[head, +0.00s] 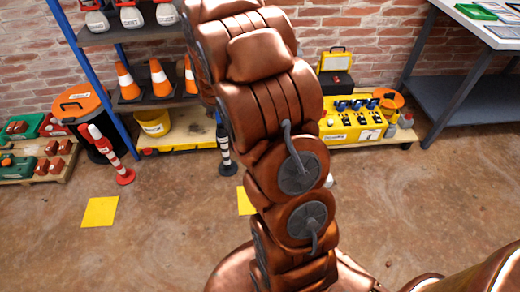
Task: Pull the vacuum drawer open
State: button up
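My copper-coloured arm rises through the middle of the head view and hides part of the shelf and wall behind it. My gripper is not in view. No drawer can be made out for certain. A round orange-and-black canister (78,104), possibly a vacuum, stands on the floor at the left, beside the blue shelf post. A similar orange-topped thing (388,98) shows at the right, behind yellow equipment.
Yellow equipment (350,124) sits low by the brick wall. A workbench (466,85) stands right. Striped posts (110,155) stand left. Yellow squares (100,212) mark otherwise open floor.

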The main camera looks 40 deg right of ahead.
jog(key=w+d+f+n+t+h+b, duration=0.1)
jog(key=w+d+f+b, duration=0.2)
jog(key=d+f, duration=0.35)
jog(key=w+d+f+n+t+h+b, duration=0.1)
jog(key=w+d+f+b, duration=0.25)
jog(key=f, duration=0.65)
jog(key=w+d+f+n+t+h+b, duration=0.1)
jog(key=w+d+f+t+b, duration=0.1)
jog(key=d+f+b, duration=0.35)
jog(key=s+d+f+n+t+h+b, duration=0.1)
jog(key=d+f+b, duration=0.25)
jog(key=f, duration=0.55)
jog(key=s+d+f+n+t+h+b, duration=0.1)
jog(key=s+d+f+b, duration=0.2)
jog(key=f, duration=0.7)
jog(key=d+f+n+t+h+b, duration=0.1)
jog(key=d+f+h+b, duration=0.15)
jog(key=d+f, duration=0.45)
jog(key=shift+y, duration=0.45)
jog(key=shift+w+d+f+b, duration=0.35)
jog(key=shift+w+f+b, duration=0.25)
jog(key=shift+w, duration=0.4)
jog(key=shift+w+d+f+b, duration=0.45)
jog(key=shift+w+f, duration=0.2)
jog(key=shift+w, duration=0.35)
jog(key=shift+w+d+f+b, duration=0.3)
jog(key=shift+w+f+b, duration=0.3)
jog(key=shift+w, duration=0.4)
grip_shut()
